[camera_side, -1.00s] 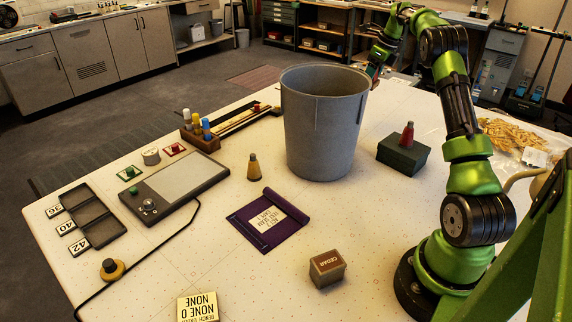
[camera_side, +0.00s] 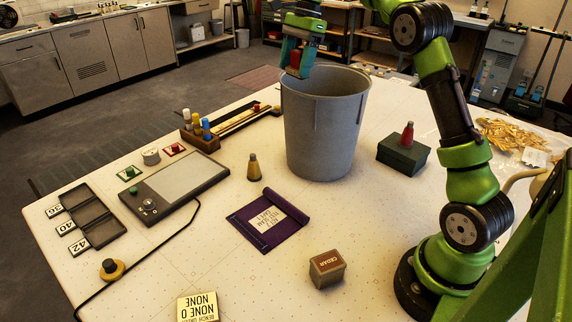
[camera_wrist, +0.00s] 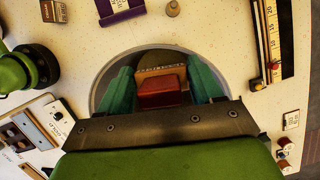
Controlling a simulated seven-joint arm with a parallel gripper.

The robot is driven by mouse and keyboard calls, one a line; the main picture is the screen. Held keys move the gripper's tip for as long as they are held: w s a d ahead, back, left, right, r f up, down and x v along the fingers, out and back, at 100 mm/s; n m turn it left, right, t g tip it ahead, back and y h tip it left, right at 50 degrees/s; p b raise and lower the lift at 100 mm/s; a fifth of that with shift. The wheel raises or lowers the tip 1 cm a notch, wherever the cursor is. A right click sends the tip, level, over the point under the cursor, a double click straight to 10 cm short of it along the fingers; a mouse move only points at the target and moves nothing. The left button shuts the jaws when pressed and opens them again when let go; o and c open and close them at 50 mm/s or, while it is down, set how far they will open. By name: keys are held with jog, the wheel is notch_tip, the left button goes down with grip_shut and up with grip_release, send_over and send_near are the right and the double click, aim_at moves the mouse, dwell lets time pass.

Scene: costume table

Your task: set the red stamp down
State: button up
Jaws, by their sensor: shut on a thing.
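My gripper (camera_side: 295,66) is high up, over the left back part of the grey bin's rim in the side view. It is shut on the red stamp (camera_side: 294,60), a red block that shows between the green fingers. In the wrist view the red stamp (camera_wrist: 161,94) sits between both fingertips of my gripper (camera_wrist: 162,84), with a pale strip along its far edge. The stamp's underside is hidden. The round opening of the grey bin (camera_wrist: 105,80) lies beneath it in the wrist view.
The tall grey bin (camera_side: 322,140) stands on the white table. A dark green box (camera_side: 403,157) with a red-topped cone is right of it. A purple cloth (camera_side: 245,228), a cedar box (camera_side: 326,269) and a control panel (camera_side: 172,188) are in front and left. Bare tabletop lies between them.

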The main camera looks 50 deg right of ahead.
jog(key=s+a+f+n+g, duration=0.1)
jog(key=s+a+f+n, duration=0.25)
jog(key=a, duration=0.55)
jog(key=s+a+f+n+g, duration=0.1)
jog(key=s+a+f+n, duration=0.2)
jog(key=a, duration=0.6)
jog(key=s+a+f+n+g, duration=0.1)
jog(key=s+a+f+n, duration=0.1)
jog(key=a+f+n, duration=0.45)
jog(key=s+a+f+n+h, duration=0.1)
jog(key=s+a+f+n, duration=0.1)
jog(key=s, duration=0.5)
jog(key=s+a+f+n+h, duration=0.1)
jog(key=s+a+f+n, duration=0.2)
jog(key=s+a+f, duration=0.2)
jog(key=s+a+f+n+g+h, duration=0.1)
jog(key=s+a+f, duration=0.3)
jog(key=s, duration=0.6)
jog(key=shift+a+n, duration=0.4)
jog(key=shift+n, duration=0.3)
jog(key=shift+w+f, duration=0.1)
jog(key=shift+f, duration=2.1)
jog(key=shift+f, duration=0.15)
